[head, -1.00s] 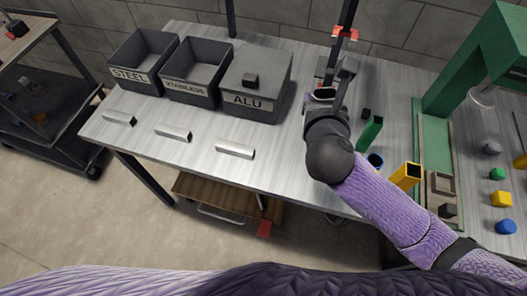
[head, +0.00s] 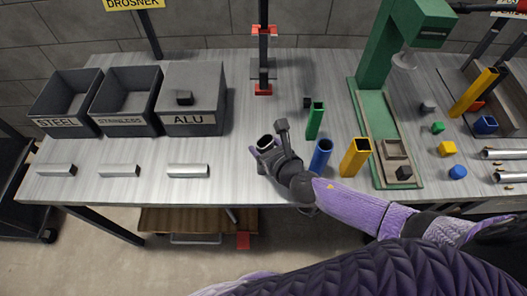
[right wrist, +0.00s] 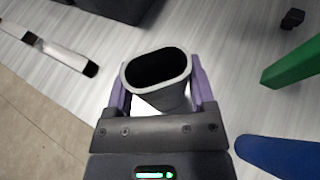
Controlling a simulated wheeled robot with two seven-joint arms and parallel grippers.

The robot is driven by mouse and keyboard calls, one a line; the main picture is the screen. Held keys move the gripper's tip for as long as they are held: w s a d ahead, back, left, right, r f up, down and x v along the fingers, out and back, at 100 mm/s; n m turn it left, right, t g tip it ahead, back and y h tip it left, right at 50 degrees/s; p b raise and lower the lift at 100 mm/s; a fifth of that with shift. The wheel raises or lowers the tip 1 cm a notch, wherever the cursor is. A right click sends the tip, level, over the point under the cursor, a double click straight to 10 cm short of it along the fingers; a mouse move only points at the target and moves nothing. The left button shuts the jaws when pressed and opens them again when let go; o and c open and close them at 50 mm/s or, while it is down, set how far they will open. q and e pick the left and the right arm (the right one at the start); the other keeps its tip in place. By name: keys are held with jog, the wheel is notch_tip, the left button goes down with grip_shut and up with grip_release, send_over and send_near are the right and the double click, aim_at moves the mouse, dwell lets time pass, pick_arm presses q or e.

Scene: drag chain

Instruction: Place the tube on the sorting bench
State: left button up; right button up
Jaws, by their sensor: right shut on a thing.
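My right gripper (head: 267,146) is shut on a grey oval tube (head: 265,141), held upright over the front part of the metal sorting bench (head: 240,125). In the right wrist view the tube (right wrist: 158,75) stands between the purple fingers (right wrist: 160,92), its dark open end facing the camera. I cannot tell whether its lower end touches the bench. Three silver pieces lie along the bench's front left: one (head: 57,170) before the STEEL bin, one (head: 120,171) before STAINLESS, one (head: 188,171) before the ALU box. My left gripper is out of view.
The STEEL bin (head: 58,124), STAINLESS bin (head: 122,122) and ALU box (head: 190,122) stand at back left. Green (head: 315,122), blue (head: 321,155) and yellow (head: 354,158) tubes stand right of the gripper. A green press (head: 385,60) is beyond them. Bench between silver pieces and gripper is clear.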

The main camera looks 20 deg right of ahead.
jog(key=shift+f, duration=0.2)
jog(key=o, duration=1.1)
jog(key=shift+r, duration=0.1)
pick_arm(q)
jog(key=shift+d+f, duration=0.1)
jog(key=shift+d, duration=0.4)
pick_arm(e)
jog(key=shift+o, duration=1)
jog(key=shift+r+p, duration=0.35)
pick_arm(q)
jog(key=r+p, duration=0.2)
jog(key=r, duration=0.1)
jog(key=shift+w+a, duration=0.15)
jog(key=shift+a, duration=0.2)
pick_arm(e)
jog(key=v, duration=1.1)
jog(key=shift+s, duration=0.45)
jog(key=shift+d, duration=0.1)
